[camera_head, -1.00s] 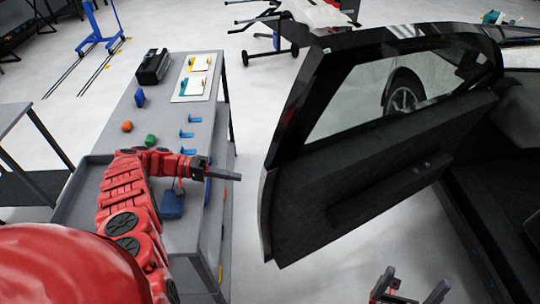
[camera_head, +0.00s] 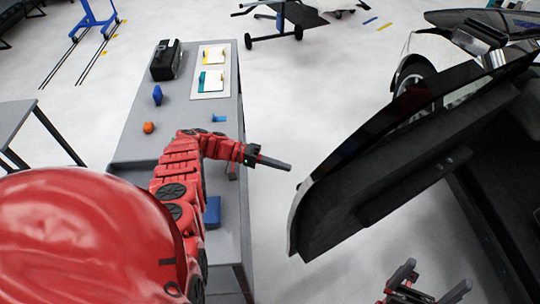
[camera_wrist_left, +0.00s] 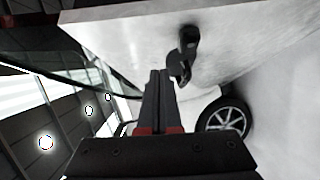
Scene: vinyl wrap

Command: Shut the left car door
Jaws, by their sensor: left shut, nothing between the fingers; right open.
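The car door (camera_head: 370,200) stands open at the right in the head view, its dark inner side towards me. In the left wrist view its pale outer panel (camera_wrist_left: 125,35) fills the top, with a black handle-like part (camera_wrist_left: 188,45) on it. My left gripper (camera_head: 289,167) is shut and empty, pointing right, just left of the door's free edge in the picture. Its fingers (camera_wrist_left: 160,78) point at the panel in the wrist view; whether they touch it I cannot tell. My right gripper (camera_head: 432,286) is open and empty at the bottom, below the door in the picture.
A grey work table (camera_head: 135,142) runs along my left arm. It bears a black case (camera_head: 166,60), a board with scrapers (camera_head: 211,72), an orange ball (camera_head: 148,127) and blue items. Light floor (camera_head: 300,90) is free between table and door. A car wheel (camera_wrist_left: 226,117) shows below the panel.

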